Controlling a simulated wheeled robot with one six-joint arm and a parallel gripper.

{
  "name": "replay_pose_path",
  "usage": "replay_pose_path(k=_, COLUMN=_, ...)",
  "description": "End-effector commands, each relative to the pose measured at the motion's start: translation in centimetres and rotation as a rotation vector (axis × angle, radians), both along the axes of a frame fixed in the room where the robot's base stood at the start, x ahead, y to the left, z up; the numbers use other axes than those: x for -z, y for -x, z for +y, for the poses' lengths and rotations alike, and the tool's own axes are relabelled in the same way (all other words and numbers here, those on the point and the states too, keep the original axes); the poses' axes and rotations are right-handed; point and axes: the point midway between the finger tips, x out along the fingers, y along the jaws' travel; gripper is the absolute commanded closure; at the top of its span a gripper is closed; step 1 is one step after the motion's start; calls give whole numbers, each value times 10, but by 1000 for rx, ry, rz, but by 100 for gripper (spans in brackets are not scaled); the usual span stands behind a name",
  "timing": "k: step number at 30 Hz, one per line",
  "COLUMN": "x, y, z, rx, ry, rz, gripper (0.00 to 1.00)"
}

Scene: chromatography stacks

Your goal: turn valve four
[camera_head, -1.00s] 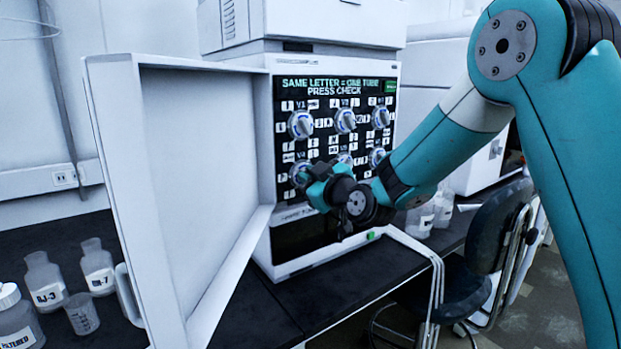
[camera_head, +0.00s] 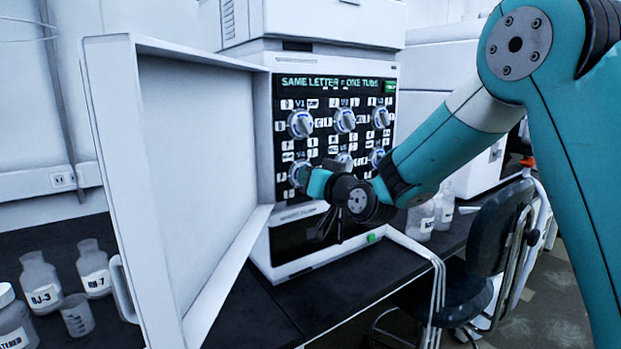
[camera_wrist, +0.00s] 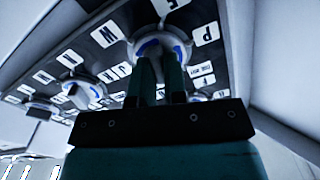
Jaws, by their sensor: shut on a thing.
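Valve four (camera_head: 297,172), a round white knob with a blue mark, is at the lower left of the black panel in the head view, under the label V4. In the wrist view the same knob (camera_wrist: 150,42) is at the top centre. My gripper (camera_head: 309,181) is at this knob. In the wrist view its two fingers (camera_wrist: 159,62) reach up to the knob and are shut on its grip. My fingers and wrist cover part of the knob and the labels around it.
Other knobs, such as V1 (camera_head: 300,124) and the V2 knob (camera_head: 345,120), sit close by. An open white door (camera_head: 200,190) stands left of the panel. Bottles (camera_head: 41,282) stand on the bench at left. A chair (camera_head: 492,235) is at right.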

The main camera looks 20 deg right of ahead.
Motion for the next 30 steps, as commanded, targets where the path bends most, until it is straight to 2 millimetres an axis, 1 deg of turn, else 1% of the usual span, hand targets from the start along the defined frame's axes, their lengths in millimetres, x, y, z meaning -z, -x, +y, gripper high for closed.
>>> replay_pose_path(k=6, x=-1, y=0, z=-1, rx=2, ry=-125, rz=39, gripper=100)
replay_pose_path(k=12, x=-1, y=0, z=-1, rx=2, ry=-195, rz=61, gripper=100)
replay_pose_path(k=29, x=-1, y=-1, z=-2, rx=2, ry=-228, rz=71, gripper=100)
replay_pose_path(k=30, x=-1, y=-1, z=-2, rx=2, ry=-228, rz=71, gripper=85)
